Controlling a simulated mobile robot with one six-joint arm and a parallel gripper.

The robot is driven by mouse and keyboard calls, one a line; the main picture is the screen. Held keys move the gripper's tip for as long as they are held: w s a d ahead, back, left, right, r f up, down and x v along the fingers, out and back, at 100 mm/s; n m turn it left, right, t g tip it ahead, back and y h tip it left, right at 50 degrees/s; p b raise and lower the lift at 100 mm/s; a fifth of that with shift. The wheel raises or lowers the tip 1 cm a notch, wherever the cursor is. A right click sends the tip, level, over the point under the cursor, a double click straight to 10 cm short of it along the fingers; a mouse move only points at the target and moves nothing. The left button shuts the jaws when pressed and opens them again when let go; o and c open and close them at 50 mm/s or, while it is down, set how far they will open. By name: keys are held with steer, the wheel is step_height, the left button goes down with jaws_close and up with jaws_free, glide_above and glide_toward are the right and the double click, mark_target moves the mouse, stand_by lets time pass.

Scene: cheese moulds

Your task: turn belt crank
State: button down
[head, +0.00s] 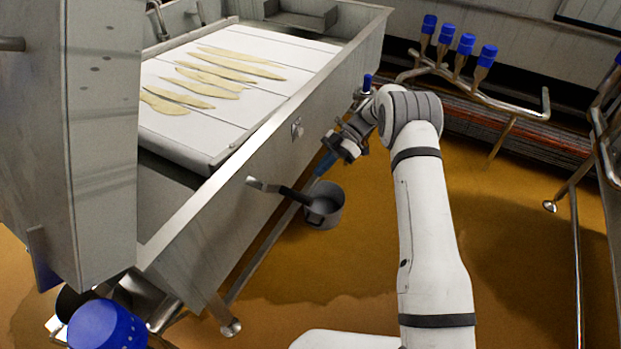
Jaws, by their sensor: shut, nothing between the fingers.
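A crank (263,185) with a short metal arm sticks out from the side wall of the long steel trough. A dark bar (295,195) runs from it toward the grey pot (324,213); I cannot tell whether this bar is the crank's grip or the pot's handle. My gripper (323,168) points down beside the trough wall, to the right of the crank and above the pot. It is shut and empty, apart from the crank. The white belt (230,125) lies inside the trough with several flat pale yellow pieces (240,66) on it.
A small metal fitting (297,129) sits on the trough wall. A pipe rack with several blue-capped brushes (465,45) stands at the back right. A tall steel housing (100,120) rises at left. The brown floor (520,220) is open to the right.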

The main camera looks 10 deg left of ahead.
steer(key=s+d+r+m+t+y+p, duration=0.1)
steer(key=s+d+r+m+t+p, duration=0.15)
steer(key=r+m+t, duration=0.35)
steer(key=s+d+r+m+t+y+p, duration=0.1)
steer(key=s+d+r+m+y, duration=0.15)
steer(key=r+m, duration=0.4)
steer(key=s+a+f+m, duration=0.2)
steer(key=s+a+f, duration=0.1)
steer(key=a+f, duration=0.5)
steer(key=shift+s+f+h, duration=0.25)
steer(key=shift+f+h, duration=0.1)
steer(key=shift+f, duration=0.95)
steer(key=shift+d+b, duration=0.1)
steer(key=shift+b, duration=0.2)
